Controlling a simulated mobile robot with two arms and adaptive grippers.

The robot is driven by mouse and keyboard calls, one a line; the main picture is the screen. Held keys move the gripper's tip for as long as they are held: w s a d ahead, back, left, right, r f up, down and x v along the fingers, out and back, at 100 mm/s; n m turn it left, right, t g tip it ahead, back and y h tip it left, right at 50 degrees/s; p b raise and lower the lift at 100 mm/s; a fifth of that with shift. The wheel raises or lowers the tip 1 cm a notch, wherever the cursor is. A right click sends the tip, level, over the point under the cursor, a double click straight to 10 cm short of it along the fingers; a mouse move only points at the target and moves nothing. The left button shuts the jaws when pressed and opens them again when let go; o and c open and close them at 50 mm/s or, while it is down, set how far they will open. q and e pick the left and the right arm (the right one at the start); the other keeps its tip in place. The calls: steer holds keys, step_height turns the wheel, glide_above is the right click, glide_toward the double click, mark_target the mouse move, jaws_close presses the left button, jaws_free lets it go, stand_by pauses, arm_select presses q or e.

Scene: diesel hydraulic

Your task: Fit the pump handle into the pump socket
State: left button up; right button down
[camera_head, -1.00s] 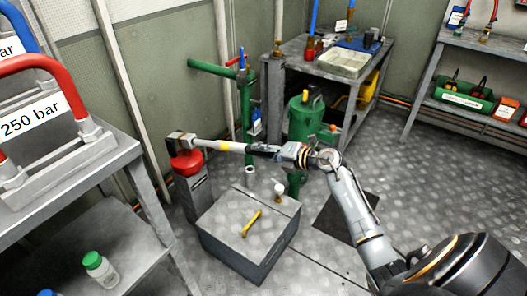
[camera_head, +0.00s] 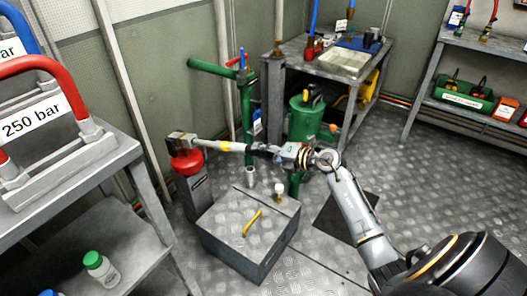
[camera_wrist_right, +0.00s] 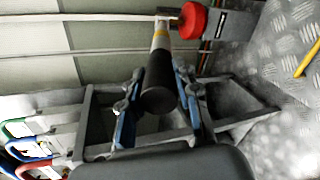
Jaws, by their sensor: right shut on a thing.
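My right gripper (camera_head: 283,153) is shut on the black grip (camera_wrist_right: 158,92) of a pump handle (camera_head: 218,146). The handle is a pale rod with a yellow band. It lies about level and points left from the gripper. Its far end meets or overlaps a grey block (camera_head: 180,140) above a red rounded part; I cannot tell whether they touch. A short grey upright tube (camera_head: 251,176), which looks like the pump socket, stands at the back of a grey box (camera_head: 243,265), below the handle and apart from it. My left gripper is not in view.
The box top carries a yellow lever (camera_head: 252,222) and a white-capped fitting (camera_head: 279,189). A green pipe stand (camera_head: 245,105) rises behind the handle. The floor at right is clear.

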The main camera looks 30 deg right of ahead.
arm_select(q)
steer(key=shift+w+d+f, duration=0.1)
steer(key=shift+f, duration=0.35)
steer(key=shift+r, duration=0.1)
